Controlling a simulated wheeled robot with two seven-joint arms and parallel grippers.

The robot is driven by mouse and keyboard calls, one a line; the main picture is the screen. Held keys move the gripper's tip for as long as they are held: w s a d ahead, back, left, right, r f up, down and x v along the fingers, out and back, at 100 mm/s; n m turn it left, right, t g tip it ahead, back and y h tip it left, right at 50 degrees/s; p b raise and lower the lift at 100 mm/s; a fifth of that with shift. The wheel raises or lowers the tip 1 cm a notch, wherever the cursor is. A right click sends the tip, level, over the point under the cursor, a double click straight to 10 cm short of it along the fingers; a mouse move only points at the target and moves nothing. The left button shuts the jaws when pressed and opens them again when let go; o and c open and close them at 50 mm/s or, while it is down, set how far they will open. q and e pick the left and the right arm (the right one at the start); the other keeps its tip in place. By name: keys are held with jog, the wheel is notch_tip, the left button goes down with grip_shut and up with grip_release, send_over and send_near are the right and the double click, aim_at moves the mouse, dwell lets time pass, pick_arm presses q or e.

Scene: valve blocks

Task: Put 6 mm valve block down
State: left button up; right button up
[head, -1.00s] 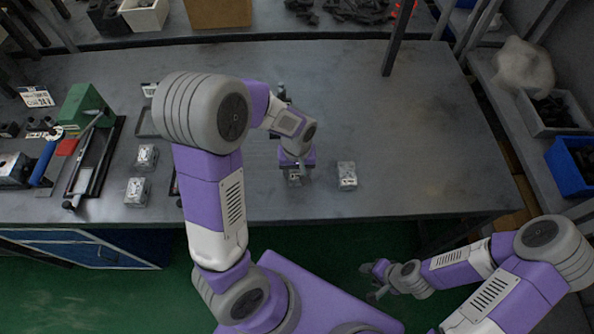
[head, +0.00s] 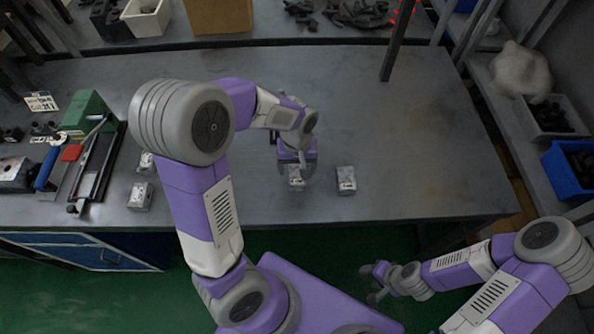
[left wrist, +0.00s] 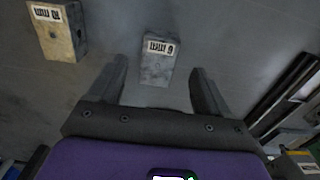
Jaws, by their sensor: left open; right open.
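The 6 mm valve block (left wrist: 159,59) is a small grey metal block with a white label that reads 6 mm. It stands on the bench between and just beyond the spread fingers of my left gripper (left wrist: 160,66), with a gap on both sides. In the head view the block (head: 296,184) shows just in front of my left gripper (head: 297,167), which is open and partly covers it. My right gripper (head: 374,282) is open and empty, off the bench's front edge at the lower right.
A second labelled block (head: 346,180) stands to the right of it, also in the wrist view (left wrist: 57,32). Two more blocks (head: 140,196) (head: 147,163) stand at the left, near a green-and-black tool (head: 98,160). The bench's right side is clear.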

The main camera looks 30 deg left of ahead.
aim_at(297, 179)
pick_arm(q)
notch_tip(297, 179, up, 6)
jog(key=p, duration=0.1)
jog(key=shift+r, duration=0.25)
pick_arm(e)
notch_tip(297, 179, up, 2)
pick_arm(q)
jog(key=shift+f, duration=0.1)
pick_arm(e)
jog(key=shift+s, duration=0.1)
